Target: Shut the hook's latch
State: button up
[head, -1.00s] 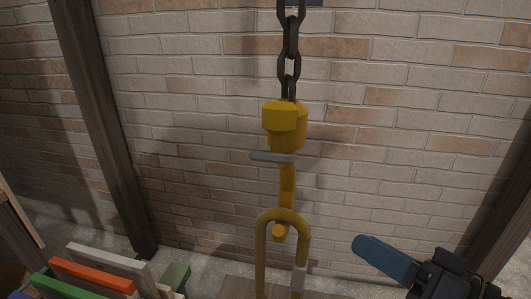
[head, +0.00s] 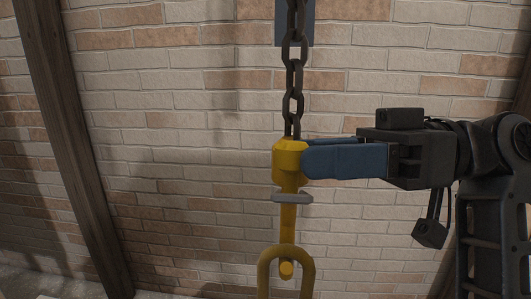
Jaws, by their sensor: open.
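A yellow hook (head: 288,212) hangs from a dark chain (head: 293,88) in the middle of the head view. A grey bar (head: 292,197), which looks like the latch, sticks out crosswise on the hook's shank below the yellow block. A yellow shackle-like loop (head: 263,268) hangs at the hook's lower end, cut off by the picture's bottom edge. My gripper (head: 312,157) has blue fingers and reaches in from the right. Its fingertips are beside the hook's upper yellow block and overlap its right edge; I cannot tell whether they touch. It is open, with nothing seen between the fingers.
A brick wall (head: 180,130) stands behind the hook. A dark slanted wooden post (head: 75,160) is at the left, and another post shows at the right edge. The space left of the hook is clear.

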jog(key=shift+s+a+p, duration=0.2)
jog(key=shift+s+a, duration=0.05)
jog(key=shift+a, duration=1.05)
jog(key=shift+s+a+p, duration=0.15)
jog(key=shift+s+a, duration=0.05)
jog(key=shift+a, duration=1.1)
jog(key=shift+c, duration=0.2)
grip_shut()
